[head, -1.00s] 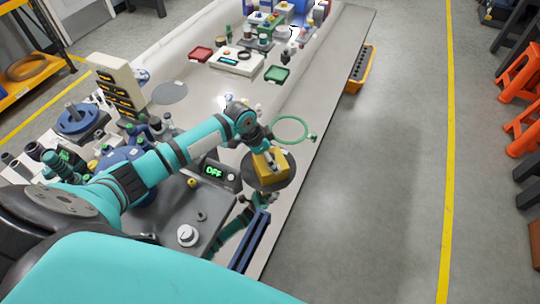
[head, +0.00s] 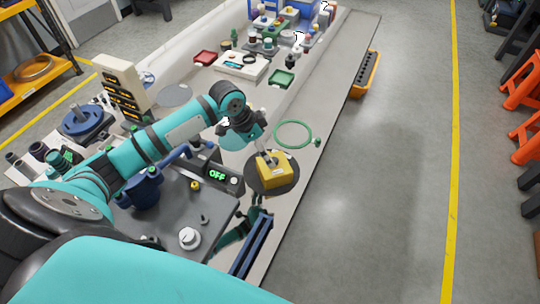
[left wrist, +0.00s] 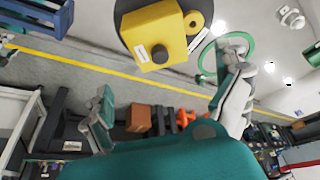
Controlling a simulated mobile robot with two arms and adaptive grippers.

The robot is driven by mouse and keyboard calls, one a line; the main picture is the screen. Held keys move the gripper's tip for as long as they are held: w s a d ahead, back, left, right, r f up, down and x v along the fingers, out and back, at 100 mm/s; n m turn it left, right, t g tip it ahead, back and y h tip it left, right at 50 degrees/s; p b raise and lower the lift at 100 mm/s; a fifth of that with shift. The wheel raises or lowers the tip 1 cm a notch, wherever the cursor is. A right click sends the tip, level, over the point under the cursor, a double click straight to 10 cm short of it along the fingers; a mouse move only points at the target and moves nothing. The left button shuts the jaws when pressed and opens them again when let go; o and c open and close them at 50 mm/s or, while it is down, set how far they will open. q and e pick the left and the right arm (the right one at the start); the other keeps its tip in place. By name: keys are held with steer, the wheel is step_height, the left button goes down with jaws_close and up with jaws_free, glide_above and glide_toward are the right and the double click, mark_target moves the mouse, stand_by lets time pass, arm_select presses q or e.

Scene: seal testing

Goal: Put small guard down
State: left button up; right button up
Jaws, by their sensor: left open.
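The small guard, a yellow block-like piece with a pale label (head: 273,170), rests on a dark round disc (head: 291,184) near the bench's right edge. In the left wrist view the guard (left wrist: 152,38) shows at the top with a dark round knob, and the disc (left wrist: 124,8) is partly hidden behind it. My left gripper (head: 260,148) is just up and left of the guard in the head view. Its fingers are spread apart and empty in the left wrist view (left wrist: 165,90), with the guard beyond them. My right gripper is not in view.
A green ring (head: 276,131) lies just beyond the disc. A box with a lit "OFF" display (head: 219,175) stands left of it, and a blue rail-like piece (head: 251,247) lies nearer. Red (head: 205,57) and green (head: 281,79) trays are farther back. The bench strip beyond the ring is clear.

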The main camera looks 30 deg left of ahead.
arm_select(q)
steer(key=v, duration=0.3)
steer(key=shift+s+r, duration=0.1)
steer(key=shift+r, duration=0.15)
